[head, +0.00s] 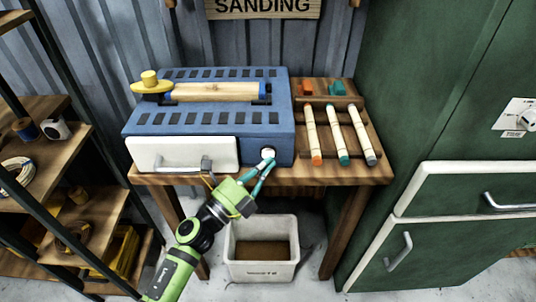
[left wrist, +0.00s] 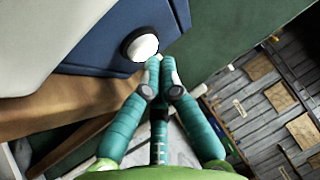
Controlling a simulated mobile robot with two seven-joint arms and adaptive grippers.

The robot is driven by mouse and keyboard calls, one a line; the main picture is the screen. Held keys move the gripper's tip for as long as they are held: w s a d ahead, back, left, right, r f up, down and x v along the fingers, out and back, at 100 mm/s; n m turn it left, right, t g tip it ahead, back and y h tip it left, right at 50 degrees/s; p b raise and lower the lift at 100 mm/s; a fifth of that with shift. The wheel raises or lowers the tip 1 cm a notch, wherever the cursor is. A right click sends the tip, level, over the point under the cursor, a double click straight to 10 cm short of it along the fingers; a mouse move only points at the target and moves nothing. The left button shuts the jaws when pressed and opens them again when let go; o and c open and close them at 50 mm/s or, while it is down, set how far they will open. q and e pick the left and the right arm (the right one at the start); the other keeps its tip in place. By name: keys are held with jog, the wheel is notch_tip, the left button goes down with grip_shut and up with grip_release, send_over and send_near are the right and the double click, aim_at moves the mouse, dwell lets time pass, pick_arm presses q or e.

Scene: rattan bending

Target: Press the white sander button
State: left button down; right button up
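The blue sander (head: 205,125) stands on a wooden workbench. Its round white button (head: 267,153) sits in a dark ring low on the right of the front face. My left gripper (head: 268,163) is at the button from the front, with its teal fingers drawn together and nothing between them. In the left wrist view the fingertips (left wrist: 160,64) lie just beside the lower right edge of the white button (left wrist: 144,47). I cannot tell whether they touch it. My right gripper is not in view.
A white drawer front (head: 183,153) with a grey handle is left of the button. A wooden rack (head: 345,109) holding several tipped rods is on the right. A white bin (head: 263,268) stands below the bench. Green cabinets (head: 430,100) flank the right, shelves (head: 100,204) the left.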

pick_arm(q)
jog(key=shift+s+p, duration=0.55)
jog(key=shift+s, duration=2.3)
